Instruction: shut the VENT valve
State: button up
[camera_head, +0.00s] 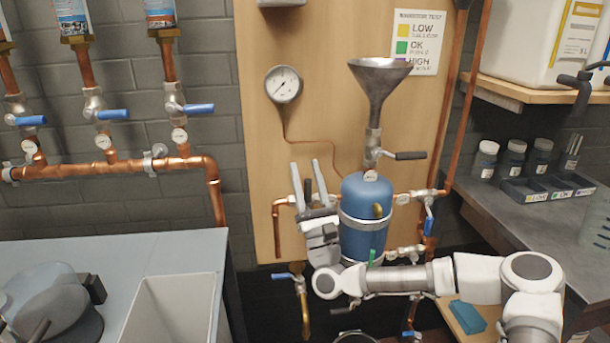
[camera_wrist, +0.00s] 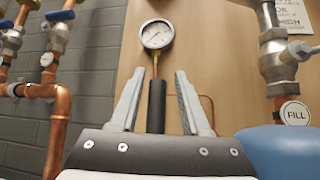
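My gripper (camera_head: 306,165) is open, pointing up, just left of the blue tank (camera_head: 364,215). In the wrist view, a dark upright lever handle (camera_wrist: 157,105) stands between my gripper's spread fingers (camera_wrist: 159,72), with a gap on each side. It shows faintly between the fingers in the head view (camera_head: 308,188). It may be the VENT valve's handle; its valve body and any tag are hidden behind my gripper. The valve under the funnel (camera_head: 390,155) has a black lever pointing right; the wrist view shows its FILL tag (camera_wrist: 294,113).
A pressure gauge (camera_head: 283,85) hangs on the wooden panel (camera_head: 262,130). A metal funnel (camera_head: 379,80) tops the tank. Copper pipes (camera_head: 276,230) and blue-handled valves (camera_head: 428,222) lie around the tank. A grey bench with a basin (camera_head: 175,300) is at lower left.

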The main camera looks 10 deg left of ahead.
jog(key=shift+s+f, duration=0.1)
jog(key=v, duration=1.7)
jog(key=shift+p, duration=0.35)
jog(key=shift+a+f, duration=0.1)
